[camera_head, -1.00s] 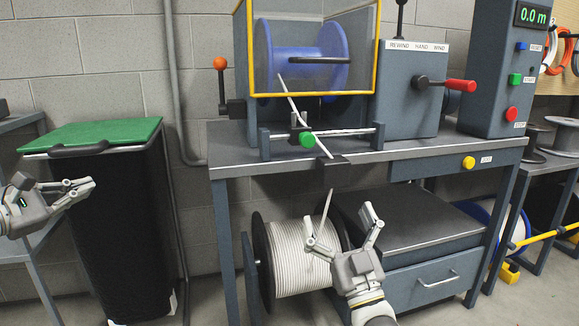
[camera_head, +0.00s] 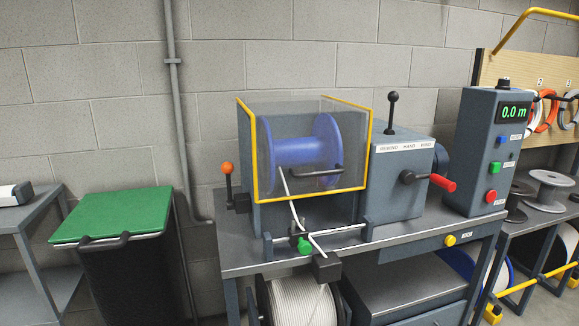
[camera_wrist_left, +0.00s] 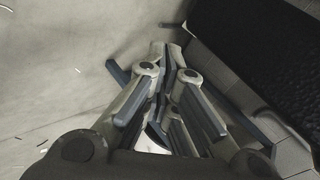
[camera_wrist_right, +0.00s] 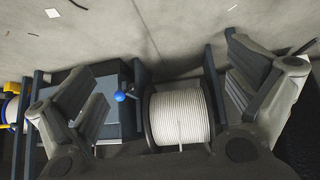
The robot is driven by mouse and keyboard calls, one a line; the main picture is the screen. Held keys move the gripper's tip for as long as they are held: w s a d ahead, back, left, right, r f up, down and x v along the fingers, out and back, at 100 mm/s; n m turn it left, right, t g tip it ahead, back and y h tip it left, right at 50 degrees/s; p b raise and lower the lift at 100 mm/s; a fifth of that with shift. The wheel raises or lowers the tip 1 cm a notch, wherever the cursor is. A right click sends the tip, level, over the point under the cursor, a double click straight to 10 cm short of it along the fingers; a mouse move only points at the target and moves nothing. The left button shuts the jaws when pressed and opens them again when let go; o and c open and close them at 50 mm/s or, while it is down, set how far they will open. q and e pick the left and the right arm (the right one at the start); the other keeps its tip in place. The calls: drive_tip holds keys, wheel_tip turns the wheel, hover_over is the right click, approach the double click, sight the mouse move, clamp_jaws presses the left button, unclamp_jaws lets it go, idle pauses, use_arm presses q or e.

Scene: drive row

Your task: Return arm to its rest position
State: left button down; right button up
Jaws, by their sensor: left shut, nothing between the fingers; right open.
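My left gripper (camera_wrist_left: 165,85) is shut and empty in the left wrist view, over the pale floor beside a dark bin. My right gripper (camera_wrist_right: 170,75) is open and empty in the right wrist view, its fingers spread wide. The white cable spool (camera_wrist_right: 180,118) shows between and beyond those fingers. Neither gripper shows in the head view. The same spool (camera_head: 300,300) sits under the bench there. A white cable (camera_head: 297,212) runs from the blue reel (camera_head: 308,152) behind the yellow-framed guard down to a black block (camera_head: 327,268) at the bench's front edge.
The winding bench (camera_head: 240,258) carries a crank box (camera_head: 395,180) with a red handle and a meter column (camera_head: 485,150) reading 0.0 m. A green-lidded bin (camera_head: 115,212) stands left of it. A rack with spools (camera_head: 550,190) stands right. Open floor shows in the wrist views.

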use_arm(q)
drive_tip(key=s+d+f+n+g+p, duration=0.1)
drive_tip(key=s+d+n+g+p, duration=0.1)
drive_tip(key=s+d, duration=0.4)
drive_tip(key=s+d+f+n+g+h+p, duration=0.1)
drive_tip(key=s+d, duration=0.5)
drive_tip(key=s, duration=1.1)
drive_tip(key=s+d+f+n+g+p, duration=0.3)
drive_tip(key=s+d+n+g+p, duration=0.2)
drive_tip(key=s, duration=0.7)
drive_tip(key=shift+d+n+p, duration=0.6)
drive_tip(key=shift+d+n, duration=0.05)
drive_tip(key=shift+n, duration=0.45)
use_arm(e)
drive_tip(key=s+d+g, duration=0.2)
drive_tip(key=s+g, duration=0.1)
drive_tip(key=s, duration=1.2)
drive_tip(key=s+d+g+h, duration=0.1)
drive_tip(key=s+d+g, duration=0.2)
drive_tip(key=s, duration=1.2)
drive_tip(key=shift+d, duration=0.25)
drive_tip(key=shift+r, duration=0.1)
